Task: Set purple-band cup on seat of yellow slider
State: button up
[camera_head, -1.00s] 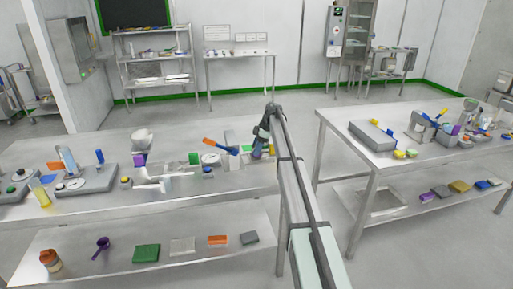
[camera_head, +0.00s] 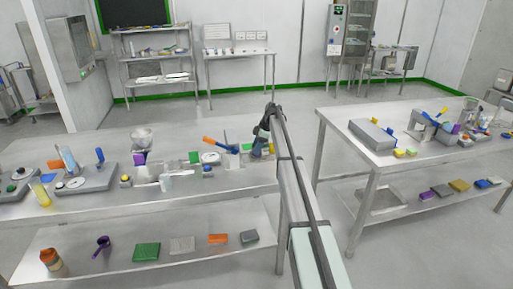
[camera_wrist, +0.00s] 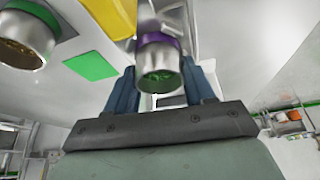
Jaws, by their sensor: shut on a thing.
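My gripper (camera_wrist: 165,72) is shut on a steel cup with a purple band (camera_wrist: 160,55), which sits between the two blue fingers in the wrist view. The cup shows its round end with a green surface toward the camera. In the head view my gripper (camera_head: 262,143) is over the right end of the left bench, and the cup cannot be made out there. A flat yellow piece (camera_wrist: 108,16) lies beyond the cup, up and left in the wrist view; I cannot tell if it belongs to the yellow slider. The slider's seat cannot be made out.
The left bench (camera_head: 85,205) is crowded with devices near my gripper. A floor gap separates it from the right bench (camera_head: 345,130).

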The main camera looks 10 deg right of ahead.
dwell(0.3)
jog(key=o, duration=1.5)
jog(key=shift+r, duration=4)
